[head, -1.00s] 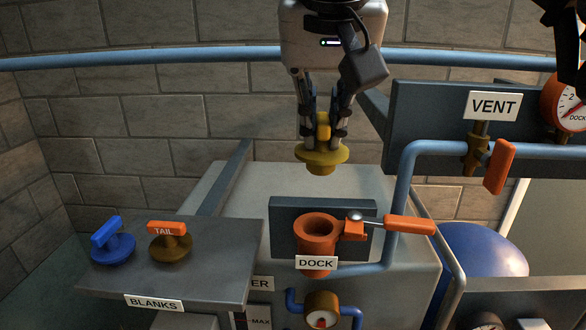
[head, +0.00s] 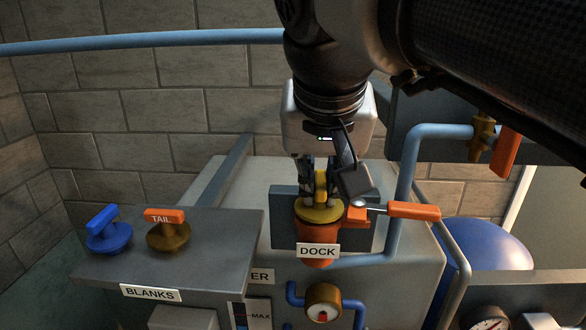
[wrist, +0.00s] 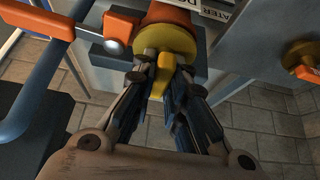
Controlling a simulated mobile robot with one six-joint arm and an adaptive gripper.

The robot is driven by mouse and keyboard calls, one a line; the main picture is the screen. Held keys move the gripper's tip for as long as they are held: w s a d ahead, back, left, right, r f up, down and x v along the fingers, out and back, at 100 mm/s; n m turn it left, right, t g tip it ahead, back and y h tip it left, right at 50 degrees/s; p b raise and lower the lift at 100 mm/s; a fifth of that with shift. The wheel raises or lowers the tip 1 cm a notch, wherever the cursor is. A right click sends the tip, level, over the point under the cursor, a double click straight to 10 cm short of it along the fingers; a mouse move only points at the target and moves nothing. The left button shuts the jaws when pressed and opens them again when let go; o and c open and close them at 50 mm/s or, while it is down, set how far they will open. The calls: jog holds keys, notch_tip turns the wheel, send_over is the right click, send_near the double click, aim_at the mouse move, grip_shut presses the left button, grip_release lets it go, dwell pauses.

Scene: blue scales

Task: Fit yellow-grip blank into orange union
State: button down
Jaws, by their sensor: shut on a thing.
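The yellow-grip blank (head: 319,211) sits at the mouth of the orange union (head: 318,232), which bears the DOCK label. Its disc covers the union's opening, so how deep its lower part goes is hidden. My gripper (head: 320,196) is above it, pointing down, shut on the yellow grip. The wrist view also shows the fingers on either side of the yellow grip (wrist: 162,78), with the disc against the orange union (wrist: 170,15). An orange-handled lever (head: 412,211) extends right from the union's clamp.
A blue-grip blank (head: 108,232) and an orange-grip blank marked TAIL (head: 168,232) stand on the BLANKS shelf (head: 215,275) at left. A blue pipe (head: 405,190) rises right of the union. A gauge (head: 323,302) is below.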

jog(key=shift+f+b, duration=0.35)
jog(key=shift+f, duration=0.05)
jog(key=c, duration=1.6)
grip_release()
jog(key=shift+r, duration=0.15)
jog(key=shift+r+p, duration=0.35)
jog(key=shift+p, duration=0.1)
jog(key=p+v, duration=0.1)
jog(key=v, duration=1.1)
jog(key=shift+f, duration=0.1)
